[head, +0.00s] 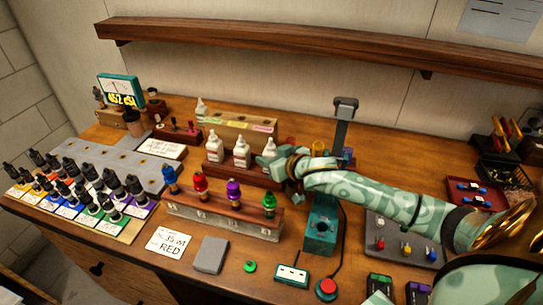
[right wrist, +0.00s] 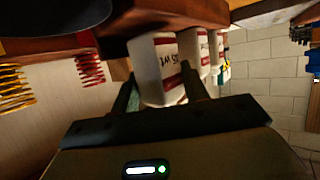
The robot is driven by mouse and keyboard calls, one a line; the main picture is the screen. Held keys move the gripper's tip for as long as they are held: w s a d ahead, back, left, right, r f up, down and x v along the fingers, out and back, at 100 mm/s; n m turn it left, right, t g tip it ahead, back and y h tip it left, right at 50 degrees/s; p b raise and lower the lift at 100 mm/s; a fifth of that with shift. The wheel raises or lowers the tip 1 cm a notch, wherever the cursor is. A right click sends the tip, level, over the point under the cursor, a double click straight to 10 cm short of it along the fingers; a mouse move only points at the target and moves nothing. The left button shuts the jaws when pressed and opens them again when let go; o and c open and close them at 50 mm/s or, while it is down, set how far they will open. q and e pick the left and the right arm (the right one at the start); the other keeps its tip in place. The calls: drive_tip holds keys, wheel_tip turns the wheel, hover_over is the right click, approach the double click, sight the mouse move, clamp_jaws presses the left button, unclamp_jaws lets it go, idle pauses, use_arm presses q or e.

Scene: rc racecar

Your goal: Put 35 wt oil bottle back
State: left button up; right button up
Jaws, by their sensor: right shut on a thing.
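My right gripper (head: 273,168) is shut on a white oil bottle (head: 269,149) at the right end of a row on a dark wooden stand (head: 225,172). In the right wrist view the fingers (right wrist: 165,92) lie on either side of this white bottle (right wrist: 152,68). Its label has a red band and appears upside down as "35 WT". Two similar bottles (head: 241,151) (head: 214,146) stand to its left. The bottle's base is hard to see, so I cannot tell whether it rests on the stand. My left gripper is not in view.
Behind stands a wooden rack (head: 240,126) with coloured labels and one white bottle (head: 201,109) at its left end. In front is a rack (head: 222,218) of coloured shocks. A teal stand with a dark post (head: 342,130) rises close to my right forearm.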

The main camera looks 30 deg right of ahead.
drive_tip(key=shift+f, duration=0.4)
drive_tip(key=o, duration=1.1)
drive_tip(key=shift+c, duration=0.2)
